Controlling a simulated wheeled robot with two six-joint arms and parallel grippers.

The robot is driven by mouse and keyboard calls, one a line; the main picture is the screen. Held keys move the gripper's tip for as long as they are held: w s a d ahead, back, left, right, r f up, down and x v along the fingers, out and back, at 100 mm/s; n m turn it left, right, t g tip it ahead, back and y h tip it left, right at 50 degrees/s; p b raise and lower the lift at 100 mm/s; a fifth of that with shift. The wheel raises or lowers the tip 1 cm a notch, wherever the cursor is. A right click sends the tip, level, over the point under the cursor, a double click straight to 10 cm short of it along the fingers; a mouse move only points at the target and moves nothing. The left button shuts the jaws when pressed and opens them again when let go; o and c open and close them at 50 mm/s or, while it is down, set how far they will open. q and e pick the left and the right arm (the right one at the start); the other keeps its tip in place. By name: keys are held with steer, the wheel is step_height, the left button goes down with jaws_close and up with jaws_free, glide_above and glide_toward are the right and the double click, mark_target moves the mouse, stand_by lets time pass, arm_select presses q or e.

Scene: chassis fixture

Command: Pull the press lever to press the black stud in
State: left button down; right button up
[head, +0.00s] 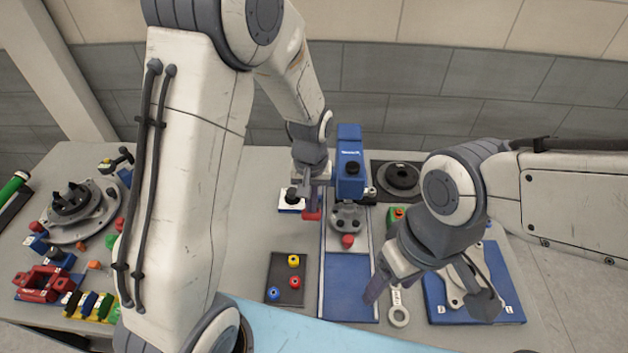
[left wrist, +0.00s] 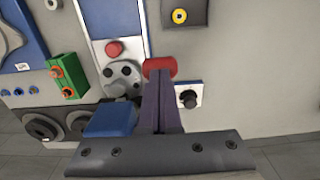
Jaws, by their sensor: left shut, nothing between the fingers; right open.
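The blue press (head: 350,172) stands at the back middle of the table. Its red lever end (head: 312,216) sticks out on the left side and also shows in the left wrist view (left wrist: 160,66). No black stud can be made out under the press head. My right gripper (head: 430,298) is open and empty, at the front right.
A black knob on a white plate (head: 291,207) stands left of the press. A dark tray (head: 275,268) holds coloured pieces. A blue board (head: 437,309) with a light part lies under my right gripper. A black disc (head: 402,178) lies at back right. Fixtures crowd the far left.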

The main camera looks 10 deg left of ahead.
arm_select(q)
steer(key=shift+f, duration=0.6)
steer(key=shift+w+f+b, duration=0.1)
steer(key=shift+f+b, duration=0.4)
steer(key=shift+b, duration=0.1)
steer(key=shift+f, duration=0.15)
steer(key=shift+f, duration=0.15)
stand_by(0.4)
